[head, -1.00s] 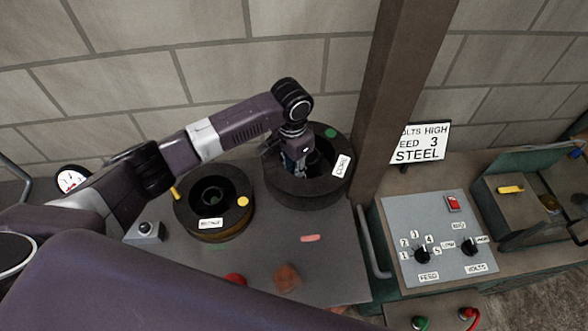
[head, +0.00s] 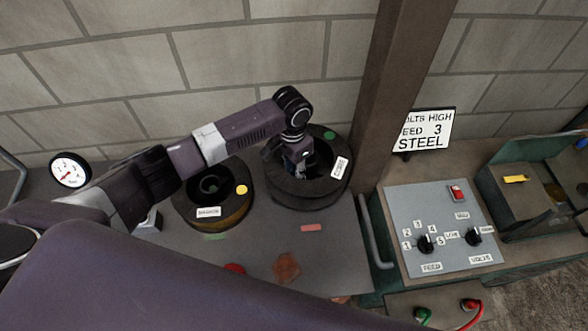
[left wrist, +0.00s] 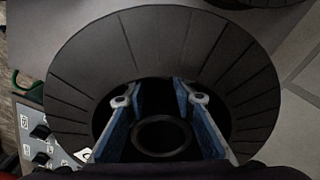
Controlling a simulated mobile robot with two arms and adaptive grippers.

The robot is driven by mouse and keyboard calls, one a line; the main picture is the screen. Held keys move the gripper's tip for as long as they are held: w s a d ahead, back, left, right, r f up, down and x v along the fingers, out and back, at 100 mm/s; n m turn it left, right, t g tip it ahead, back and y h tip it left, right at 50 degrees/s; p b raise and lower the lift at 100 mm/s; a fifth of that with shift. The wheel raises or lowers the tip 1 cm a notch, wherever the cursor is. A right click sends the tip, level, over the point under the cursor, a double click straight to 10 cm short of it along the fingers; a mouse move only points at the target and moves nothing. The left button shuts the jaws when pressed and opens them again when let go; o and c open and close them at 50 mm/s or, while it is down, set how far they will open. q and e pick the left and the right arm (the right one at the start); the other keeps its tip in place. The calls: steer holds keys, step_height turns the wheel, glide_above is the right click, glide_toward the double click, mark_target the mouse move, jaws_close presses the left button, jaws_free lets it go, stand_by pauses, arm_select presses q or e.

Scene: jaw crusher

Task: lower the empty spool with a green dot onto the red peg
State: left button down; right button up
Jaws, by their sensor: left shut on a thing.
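The spool with a green dot (head: 318,195) is a wide dark ring near the back of the bench, its green dot on the far rim and a white label at right. My left gripper (head: 302,168) reaches down into its open middle. In the left wrist view its two blue fingers (left wrist: 158,115) stand on either side of the dark hub ring (left wrist: 162,135), shut on the spool. The spool looks about level. The red peg is not visible; a red strip (head: 312,228) lies on the bench just in front of the spool. My right gripper is not in view.
A yellow-dot spool (head: 235,213) with brownish windings stands close at left, a green strip (head: 215,237) before it. A brown post (head: 395,110) rises close at right. A control panel (head: 440,235) stands beyond. A reddish lump (head: 287,267) lies in front.

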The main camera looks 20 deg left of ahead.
arm_select(q)
steer(key=shift+f+b, duration=1.1)
steer(key=shift+f, duration=1.35)
steer(key=shift+f+b, duration=1)
steer(key=shift+f, duration=0.95)
steer(key=c, duration=1.5)
jaws_free()
step_height(320, 180, up, 12)
steer(key=shift+s+a, duration=0.1)
